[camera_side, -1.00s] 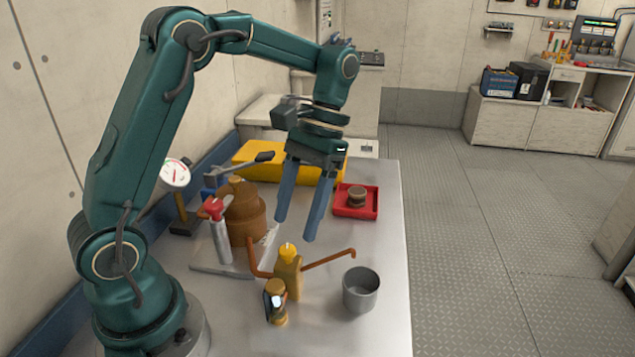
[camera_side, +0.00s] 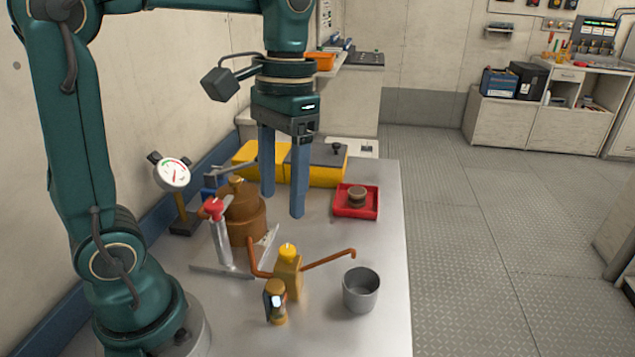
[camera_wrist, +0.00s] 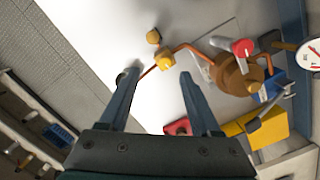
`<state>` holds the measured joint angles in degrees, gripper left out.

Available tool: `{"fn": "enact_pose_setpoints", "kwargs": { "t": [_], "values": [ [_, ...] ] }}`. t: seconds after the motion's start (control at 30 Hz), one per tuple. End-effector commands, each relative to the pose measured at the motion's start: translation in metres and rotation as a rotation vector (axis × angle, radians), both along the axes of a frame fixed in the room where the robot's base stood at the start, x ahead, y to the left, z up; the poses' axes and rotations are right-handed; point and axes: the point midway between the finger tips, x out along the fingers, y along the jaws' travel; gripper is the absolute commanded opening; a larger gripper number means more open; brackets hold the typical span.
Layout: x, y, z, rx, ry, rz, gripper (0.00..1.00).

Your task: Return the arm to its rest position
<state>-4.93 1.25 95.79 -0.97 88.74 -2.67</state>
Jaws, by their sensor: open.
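My gripper (camera_side: 283,192) hangs fingers-down above the metal bench (camera_side: 350,240), its two blue fingers apart and nothing between them. In the side view it is right of the brown rounded pot (camera_side: 243,220) and left of the red tray (camera_side: 343,210). In the wrist view the open fingers (camera_wrist: 160,95) frame bare bench. My upper arm is partly cut off by the top edge of the side view.
A brown disc (camera_side: 357,195) sits in the red tray. The bench's right edge is clear.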

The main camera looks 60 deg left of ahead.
Motion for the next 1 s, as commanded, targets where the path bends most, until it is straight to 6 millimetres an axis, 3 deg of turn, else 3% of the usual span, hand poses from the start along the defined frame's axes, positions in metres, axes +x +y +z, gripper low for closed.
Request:
{"fn": "enact_pose_setpoints", "kwargs": {
  "t": [0.2, 0.47, 0.7, 1.0],
  "values": [
    [-0.030, -0.009, 0.006, 0.020, -0.221, -0.051, 0.64],
    [-0.053, -0.014, -0.013, 0.038, -0.470, -0.104, 0.64],
    [-0.052, -0.014, -0.035, 0.049, -0.567, -0.125, 0.64],
    [-0.047, -0.014, -0.032, 0.052, -0.593, -0.128, 0.64]
  ]
}}
